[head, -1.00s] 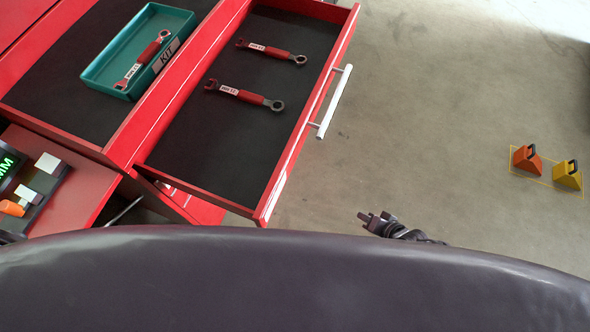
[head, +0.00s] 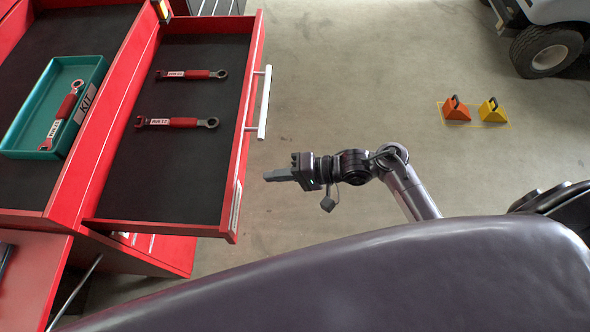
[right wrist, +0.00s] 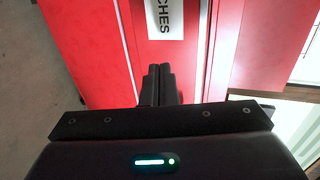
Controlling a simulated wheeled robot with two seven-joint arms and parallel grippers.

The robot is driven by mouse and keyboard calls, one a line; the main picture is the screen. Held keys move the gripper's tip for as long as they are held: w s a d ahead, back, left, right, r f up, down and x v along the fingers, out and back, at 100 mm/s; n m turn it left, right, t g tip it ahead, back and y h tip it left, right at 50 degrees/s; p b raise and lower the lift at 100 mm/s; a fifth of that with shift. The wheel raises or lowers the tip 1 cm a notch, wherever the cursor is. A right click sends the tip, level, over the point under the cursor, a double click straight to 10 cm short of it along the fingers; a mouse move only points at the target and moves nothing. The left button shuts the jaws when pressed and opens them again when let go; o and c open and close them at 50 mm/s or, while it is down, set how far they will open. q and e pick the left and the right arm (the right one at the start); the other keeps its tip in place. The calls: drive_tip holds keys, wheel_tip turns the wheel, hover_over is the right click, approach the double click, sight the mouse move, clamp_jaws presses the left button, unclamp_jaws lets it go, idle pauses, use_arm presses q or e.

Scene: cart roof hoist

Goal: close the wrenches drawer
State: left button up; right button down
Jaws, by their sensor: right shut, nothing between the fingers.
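The wrenches drawer (head: 172,190) is pulled out from the red cabinet. Two red-handled wrenches lie in it, an upper one (head: 192,74) and a lower one (head: 178,122). Its white bar handle (head: 264,103) is on the right front face. My right gripper (head: 268,176) is shut and empty, to the right of the drawer front and below the handle, with a small gap in the head view. In the right wrist view the shut fingers (right wrist: 160,84) point at the red front, below a white label (right wrist: 166,18) reading "CHES". My left gripper is not in view.
A teal KIT tray (head: 97,75) holding one wrench sits on the cabinet top, left of the drawer. Orange (head: 456,110) and yellow (head: 491,111) blocks stand on the floor at right, near a cart wheel (head: 546,50). The floor between is clear.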

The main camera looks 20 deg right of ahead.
sight(240, 178)
drive_tip(key=x, duration=0.4)
drive_tip(key=shift+a+r+p, duration=0.15)
drive_tip(key=shift+r+p, duration=0.2)
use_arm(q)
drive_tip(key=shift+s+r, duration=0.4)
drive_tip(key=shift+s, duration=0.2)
use_arm(e)
drive_tip(key=shift+w+a, duration=0.25)
drive_tip(key=shift+a, duration=0.3)
